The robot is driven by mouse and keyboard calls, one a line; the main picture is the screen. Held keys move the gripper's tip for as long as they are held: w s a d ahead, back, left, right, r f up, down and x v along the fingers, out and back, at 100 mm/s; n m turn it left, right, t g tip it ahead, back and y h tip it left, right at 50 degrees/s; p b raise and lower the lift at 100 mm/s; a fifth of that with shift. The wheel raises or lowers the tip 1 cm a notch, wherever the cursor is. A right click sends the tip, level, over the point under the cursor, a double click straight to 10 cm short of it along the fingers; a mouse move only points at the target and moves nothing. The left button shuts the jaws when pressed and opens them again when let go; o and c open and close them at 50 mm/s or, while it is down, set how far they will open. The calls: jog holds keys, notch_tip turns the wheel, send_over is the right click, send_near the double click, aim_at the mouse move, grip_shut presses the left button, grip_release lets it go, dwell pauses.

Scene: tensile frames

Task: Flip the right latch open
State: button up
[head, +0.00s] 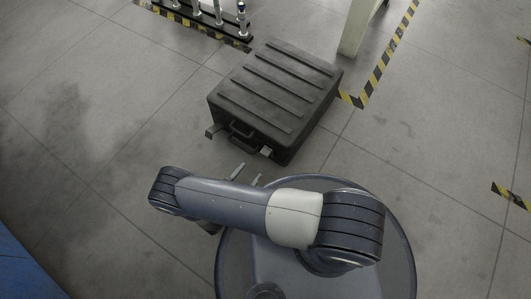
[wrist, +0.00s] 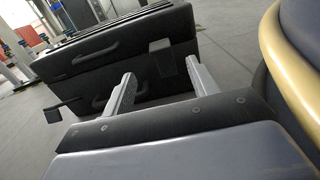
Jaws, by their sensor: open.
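A dark ribbed case (head: 275,88) lies on the floor, its front side facing my arm. The right latch (head: 266,152) is a small tab near the front's right corner. In the wrist view the right latch (wrist: 160,48) is a dark block beyond my fingertips. The left latch (head: 213,131) juts outward at the other end; it also shows in the wrist view (wrist: 57,113). A handle (head: 241,133) lies between them. My gripper (head: 250,171) is open and empty, a little short of the case front. In the wrist view its two fingers (wrist: 160,68) point towards the right latch, apparently apart from it.
A rack with upright metal posts (head: 205,12) stands behind the case at upper left. A pale table leg (head: 357,28) stands behind it to the right. Yellow-black floor tape (head: 378,72) runs beside that. The floor left of the case is clear.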

aim_at(265, 152)
jog(key=b+x, duration=0.2)
jog(key=x, duration=0.8)
jog(key=shift+w+d+f, duration=0.1)
jog(key=shift+w+d, duration=0.15)
grip_shut()
dwell(0.4)
